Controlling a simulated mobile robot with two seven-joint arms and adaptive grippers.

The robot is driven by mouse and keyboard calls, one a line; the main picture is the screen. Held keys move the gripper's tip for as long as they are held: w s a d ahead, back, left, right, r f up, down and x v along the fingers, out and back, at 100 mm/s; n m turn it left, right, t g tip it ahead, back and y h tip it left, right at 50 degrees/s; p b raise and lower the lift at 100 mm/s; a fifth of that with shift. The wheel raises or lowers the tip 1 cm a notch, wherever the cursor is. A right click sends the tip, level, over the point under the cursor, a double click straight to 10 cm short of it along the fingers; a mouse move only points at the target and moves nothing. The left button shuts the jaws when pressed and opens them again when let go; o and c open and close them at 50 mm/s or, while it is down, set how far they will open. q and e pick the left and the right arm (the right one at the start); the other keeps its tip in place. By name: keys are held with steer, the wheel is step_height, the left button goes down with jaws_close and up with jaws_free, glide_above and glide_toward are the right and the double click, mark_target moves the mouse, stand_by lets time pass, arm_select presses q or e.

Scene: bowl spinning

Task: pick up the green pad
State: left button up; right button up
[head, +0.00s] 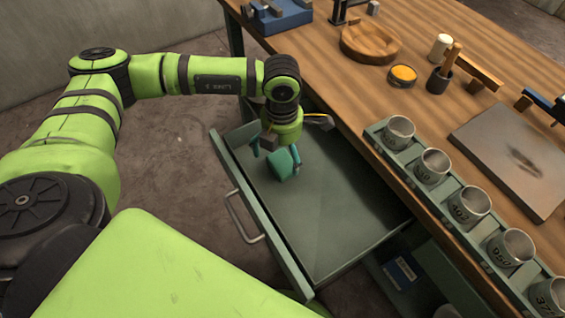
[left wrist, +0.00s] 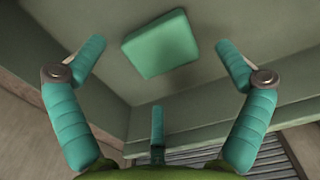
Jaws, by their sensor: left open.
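The green pad (head: 280,165) is a small square block in the open drawer (head: 335,240), toward the drawer's far end. In the left wrist view the pad (left wrist: 161,43) lies ahead of my fingers, with a shadow beside it. My left gripper (head: 276,155) reaches down into the drawer and partly overlaps the pad in the head view. In the left wrist view the left gripper (left wrist: 155,50) has its teal fingers spread wide, with nothing between them. I cannot tell how high the fingers are above the drawer floor. My right gripper is not in view.
The drawer's front wall with its handle (head: 245,217) and its side walls surround the pad. The wooden workbench (head: 335,75) is beside it, with a row of numbered metal cups (head: 432,166), a wooden bowl (head: 370,42) and a grey plate (head: 520,155). The rest of the drawer floor is bare.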

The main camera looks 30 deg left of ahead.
mark_target(284, 161)
arm_select(q)
steer(key=f, duration=0.3)
steer(key=shift+w+d+f+p, duration=0.2)
steer(key=shift+d+f+p, duration=0.05)
steer(key=shift+f+p, duration=0.05)
steer(key=shift+f, duration=0.2)
steer(key=c, duration=1.4)
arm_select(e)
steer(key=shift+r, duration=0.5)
arm_select(q)
steer(key=shift+r, duration=0.15)
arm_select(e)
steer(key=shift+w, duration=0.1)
